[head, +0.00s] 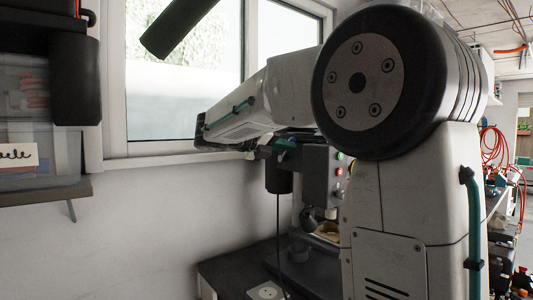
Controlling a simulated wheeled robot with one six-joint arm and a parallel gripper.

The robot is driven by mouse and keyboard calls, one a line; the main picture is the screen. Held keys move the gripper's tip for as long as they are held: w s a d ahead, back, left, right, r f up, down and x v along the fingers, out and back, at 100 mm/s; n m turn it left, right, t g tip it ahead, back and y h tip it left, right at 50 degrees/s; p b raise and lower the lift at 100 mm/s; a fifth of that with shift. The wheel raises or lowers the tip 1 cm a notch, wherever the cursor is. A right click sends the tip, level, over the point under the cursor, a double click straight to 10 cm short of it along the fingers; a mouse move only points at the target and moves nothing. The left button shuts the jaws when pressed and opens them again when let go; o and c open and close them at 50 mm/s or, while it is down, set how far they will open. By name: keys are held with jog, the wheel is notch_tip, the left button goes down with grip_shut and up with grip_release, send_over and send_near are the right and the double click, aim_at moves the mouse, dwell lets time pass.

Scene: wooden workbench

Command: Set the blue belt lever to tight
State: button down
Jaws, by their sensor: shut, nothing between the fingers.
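The blue belt lever cannot be made out in the head view. A grey machine with a control panel (337,172) stands on the bench behind my arm. Its panel has a green light and red buttons. My arm crosses in front of it and hides much of its top and right side. Small teal and white parts show beneath the arm near the machine's top, too small to identify. My gripper's fingers cannot be seen, so their place relative to the lever is hidden.
A dark bench top (228,272) lies below, with a socket plate (266,292) at its front. A black cylinder (278,174) with a hanging cable is left of the panel. A window (185,85) and a shelf (45,190) are at left. Red cables (494,145) hang at right.

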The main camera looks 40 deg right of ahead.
jog(key=shift+w+r, duration=0.45)
jog(key=shift+r, duration=0.1)
dwell(0.4)
jog(key=a, duration=1.1)
jog(key=shift+s+a+f, duration=0.15)
jog(key=shift+a+f, duration=0.15)
